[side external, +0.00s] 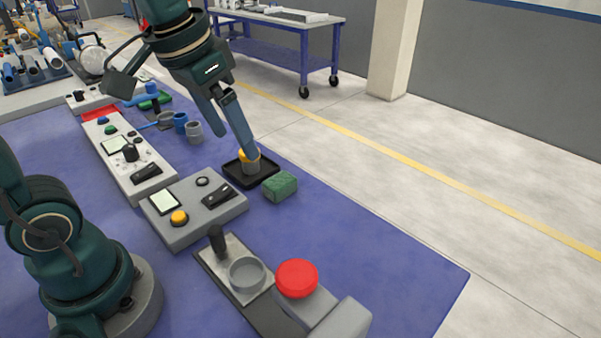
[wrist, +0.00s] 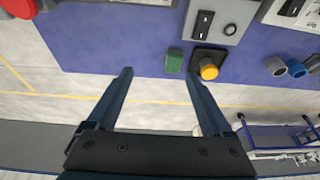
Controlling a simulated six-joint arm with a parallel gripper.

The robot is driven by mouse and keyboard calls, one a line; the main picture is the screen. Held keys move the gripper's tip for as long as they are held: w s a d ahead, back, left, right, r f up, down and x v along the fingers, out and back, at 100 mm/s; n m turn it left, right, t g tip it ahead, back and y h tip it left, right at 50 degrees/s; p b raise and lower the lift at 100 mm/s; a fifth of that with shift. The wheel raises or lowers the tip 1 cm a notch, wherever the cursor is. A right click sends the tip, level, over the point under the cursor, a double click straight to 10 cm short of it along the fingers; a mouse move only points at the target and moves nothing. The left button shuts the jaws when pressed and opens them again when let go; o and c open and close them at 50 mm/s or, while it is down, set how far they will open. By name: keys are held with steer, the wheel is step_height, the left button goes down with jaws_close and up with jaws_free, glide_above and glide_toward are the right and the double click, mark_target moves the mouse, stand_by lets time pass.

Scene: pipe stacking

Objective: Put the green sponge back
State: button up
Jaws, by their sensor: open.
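The green sponge (side external: 281,186) lies on the blue table mat, close beside a small black tray (side external: 237,181). A yellow-topped grey piece (side external: 248,165) stands in the tray, partly hidden by one of my fingers. My gripper (side external: 238,143) points down above the tray area, and its fingers are open with nothing visible between them. In the wrist view the sponge (wrist: 174,61) shows beyond the open fingertips (wrist: 161,73), nearer the right finger. The tray (wrist: 209,57) with its yellow-topped piece lies just right of the sponge there.
Grey control boxes (side external: 195,207) (side external: 128,155) stand left of the tray. A fixture with a round cup (side external: 247,274) and a red button (side external: 297,278) are at the front. Blue and grey pipe pieces (side external: 187,126) stand farther back. The mat (side external: 390,270) right of the sponge is clear.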

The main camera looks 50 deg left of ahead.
steer(key=s+d+f+t, duration=0.1)
steer(key=s+f+t, duration=0.1)
steer(key=s, duration=0.5)
steer(key=shift+s+d+f, duration=0.25)
steer(key=shift+d+f, duration=0.05)
steer(key=shift+f, duration=0.35)
stand_by(0.5)
